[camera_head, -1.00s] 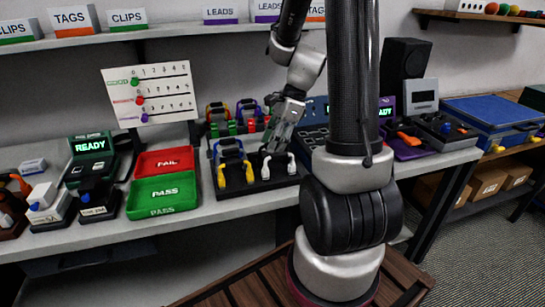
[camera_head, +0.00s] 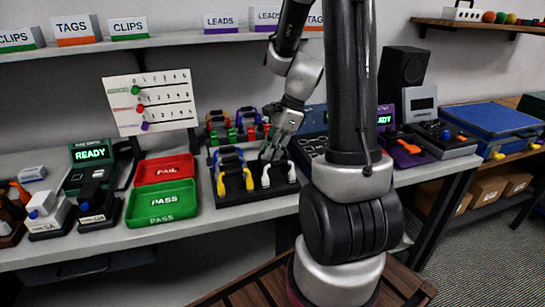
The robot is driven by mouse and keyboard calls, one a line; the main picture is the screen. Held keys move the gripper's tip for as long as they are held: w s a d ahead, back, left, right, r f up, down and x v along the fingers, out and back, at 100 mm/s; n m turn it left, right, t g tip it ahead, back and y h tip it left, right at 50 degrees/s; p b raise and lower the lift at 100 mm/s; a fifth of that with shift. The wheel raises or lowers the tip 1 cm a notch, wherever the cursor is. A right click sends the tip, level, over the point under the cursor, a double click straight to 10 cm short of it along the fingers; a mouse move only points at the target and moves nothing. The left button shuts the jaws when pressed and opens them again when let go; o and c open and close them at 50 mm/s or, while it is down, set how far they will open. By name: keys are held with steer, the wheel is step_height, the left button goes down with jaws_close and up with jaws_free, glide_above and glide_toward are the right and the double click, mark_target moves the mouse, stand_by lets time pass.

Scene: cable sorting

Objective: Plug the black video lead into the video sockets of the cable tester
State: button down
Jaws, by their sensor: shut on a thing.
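A dark lead with white plugs (camera_head: 265,181) stands at the right of the front row of a black lead rack (camera_head: 232,199), in the middle of the bench. I take it to be the black video lead. My gripper (camera_head: 269,157) points down and is shut on the top of this lead. The plugs are still low at the rack; I cannot tell whether they are clear of it. A dark blue box with dark sockets (camera_head: 312,146), perhaps the cable tester, stands just right of the rack. My arm hides much of it, and its socket labels are unreadable.
A lead with yellow plugs (camera_head: 221,187) stands left of the held one. Red and green leads (camera_head: 233,133) stand behind. Red FAIL (camera_head: 164,169) and green PASS (camera_head: 161,201) trays lie left. A purple-based device (camera_head: 408,155) stands right of my arm.

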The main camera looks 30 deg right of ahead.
step_height(320, 180, up, 12)
stand_by(0.6)
steer(key=shift+r, duration=0.1)
